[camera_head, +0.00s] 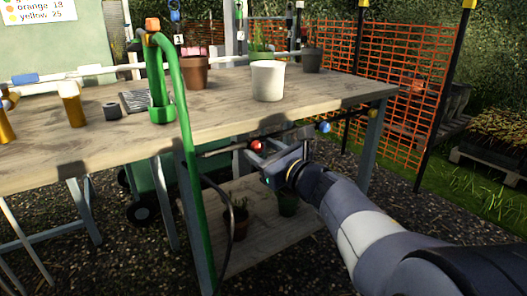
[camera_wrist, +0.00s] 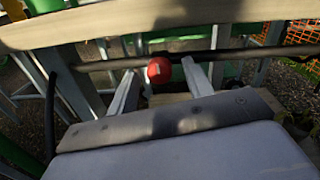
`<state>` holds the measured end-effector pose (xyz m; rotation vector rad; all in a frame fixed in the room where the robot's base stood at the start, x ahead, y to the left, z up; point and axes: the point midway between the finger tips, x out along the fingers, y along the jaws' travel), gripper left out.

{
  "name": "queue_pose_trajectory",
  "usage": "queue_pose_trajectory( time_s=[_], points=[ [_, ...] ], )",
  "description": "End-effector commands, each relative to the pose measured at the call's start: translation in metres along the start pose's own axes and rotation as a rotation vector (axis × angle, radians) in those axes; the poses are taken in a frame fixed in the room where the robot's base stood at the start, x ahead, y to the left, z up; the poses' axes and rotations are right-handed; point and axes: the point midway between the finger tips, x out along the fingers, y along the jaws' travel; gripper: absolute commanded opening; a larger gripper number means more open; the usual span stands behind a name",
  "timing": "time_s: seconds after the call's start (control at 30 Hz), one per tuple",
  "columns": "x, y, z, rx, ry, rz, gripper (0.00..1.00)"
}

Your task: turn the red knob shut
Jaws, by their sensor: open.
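The red knob (camera_head: 257,146) is on a dark pipe under the front edge of the table. It also shows in the wrist view (camera_wrist: 159,70), round and red with a pale mark on its face. My gripper (camera_head: 262,158) is open under the table edge. In the wrist view its two fingers (camera_wrist: 160,85) point at the pipe, one on each side of the knob in the picture. The knob appears just beyond or level with the fingertips. I cannot tell whether a finger touches it.
The wooden table top (camera_head: 330,93) overhangs the pipe closely. A blue knob (camera_head: 324,127) is farther right on the pipe. A green post (camera_head: 188,170) stands left of my gripper. Pots stand on the table and on a lower shelf (camera_head: 262,232).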

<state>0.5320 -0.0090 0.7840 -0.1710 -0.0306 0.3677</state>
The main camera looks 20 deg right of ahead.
Motion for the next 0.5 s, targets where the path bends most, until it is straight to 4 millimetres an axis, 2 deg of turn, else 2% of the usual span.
queue_pose_trajectory(
  time_s=[0.17,0.5],
  points=[
    [-0.020,-0.002,0.002,0.000,0.000,-0.005,0.49],
    [-0.082,-0.001,0.002,-0.001,0.001,-0.005,0.49]
  ],
)
